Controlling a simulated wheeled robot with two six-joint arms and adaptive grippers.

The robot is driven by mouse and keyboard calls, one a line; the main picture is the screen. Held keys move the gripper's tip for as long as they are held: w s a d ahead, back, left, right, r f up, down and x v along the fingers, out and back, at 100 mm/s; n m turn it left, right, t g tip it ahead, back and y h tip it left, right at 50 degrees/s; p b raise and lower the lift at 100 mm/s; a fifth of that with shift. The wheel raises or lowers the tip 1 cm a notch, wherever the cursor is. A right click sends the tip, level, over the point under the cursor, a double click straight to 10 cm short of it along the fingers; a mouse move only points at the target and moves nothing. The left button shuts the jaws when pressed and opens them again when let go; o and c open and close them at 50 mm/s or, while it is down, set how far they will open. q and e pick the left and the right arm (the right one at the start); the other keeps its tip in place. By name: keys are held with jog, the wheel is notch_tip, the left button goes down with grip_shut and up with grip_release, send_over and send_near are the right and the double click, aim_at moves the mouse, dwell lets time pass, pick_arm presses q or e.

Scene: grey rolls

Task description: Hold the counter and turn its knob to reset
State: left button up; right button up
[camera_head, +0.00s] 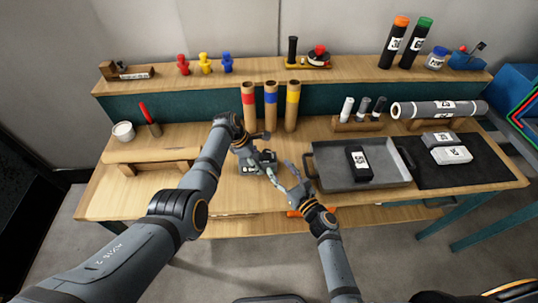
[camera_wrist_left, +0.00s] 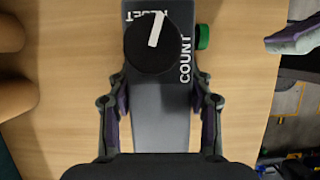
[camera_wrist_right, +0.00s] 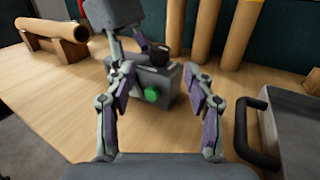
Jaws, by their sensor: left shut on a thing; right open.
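The counter (camera_wrist_left: 160,108) is a grey box on the wooden bench, with a round black knob (camera_wrist_left: 148,48) on top. The knob has a white pointer line, and the words RESET and COUNT are printed beside it. A green button (camera_wrist_left: 202,37) sticks out of its side, also seen in the right wrist view (camera_wrist_right: 152,94). My left gripper (camera_wrist_left: 160,105) is shut on the counter's body, one finger on each side, with the knob clear of the fingers. My right gripper (camera_wrist_right: 165,90) is open and empty, a little short of the counter's button side.
A grey tray (camera_head: 328,182) holding a black labelled box (camera_head: 359,164) stands right of the counter. Three cardboard tubes (camera_head: 270,105) with red, blue and yellow bands stand behind it. A wooden roll stand (camera_head: 150,155) lies left. Bare bench shows in front of the counter.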

aim_at(270, 155)
jog(key=x, duration=0.7)
jog(key=shift+w+a, duration=0.2)
jog(key=shift+w, duration=0.15)
jog(key=shift+c, duration=0.4)
grip_shut()
jog(key=shift+w+d+n+g+y, duration=0.1)
jog(key=shift+d+n+g+y, duration=0.05)
jog(key=shift+n+g+y, duration=1.2)
jog(key=shift+t+y, duration=0.25)
jog(key=shift+t, duration=0.1)
jog(key=shift+o, duration=0.4)
grip_release()
